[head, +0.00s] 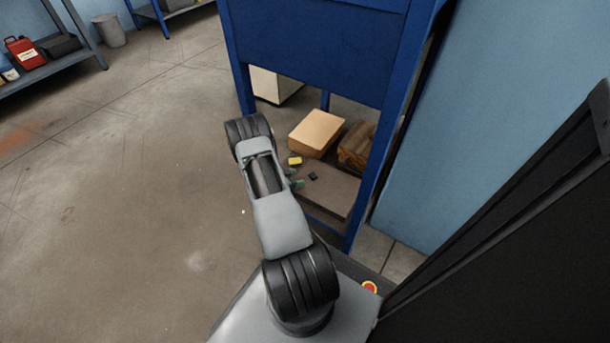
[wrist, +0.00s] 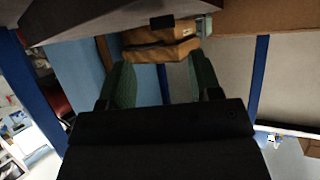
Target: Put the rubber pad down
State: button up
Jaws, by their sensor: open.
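A small black piece, which looks like the rubber pad (head: 313,176), lies on the grey lower shelf (head: 333,193) of the blue bench. It also shows in the wrist view (wrist: 162,21), near the top, on the grey surface. My gripper (head: 297,181) is mostly hidden behind my arm in the head view; only bits of its green fingers show, just left of the pad. In the wrist view my gripper (wrist: 160,68) has its two green fingers spread apart with nothing between them. The pad is beyond the fingertips and apart from them.
A cardboard box (head: 316,132) and a brown bundle (head: 356,146) stand behind the pad on the shelf. The blue bench's front panel (head: 310,50) and legs (head: 368,185) frame the opening. Open floor (head: 120,220) is at left.

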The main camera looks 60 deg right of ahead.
jog(key=shift+p+v, duration=0.9)
jog(key=shift+v, duration=2)
jog(key=shift+d, duration=0.1)
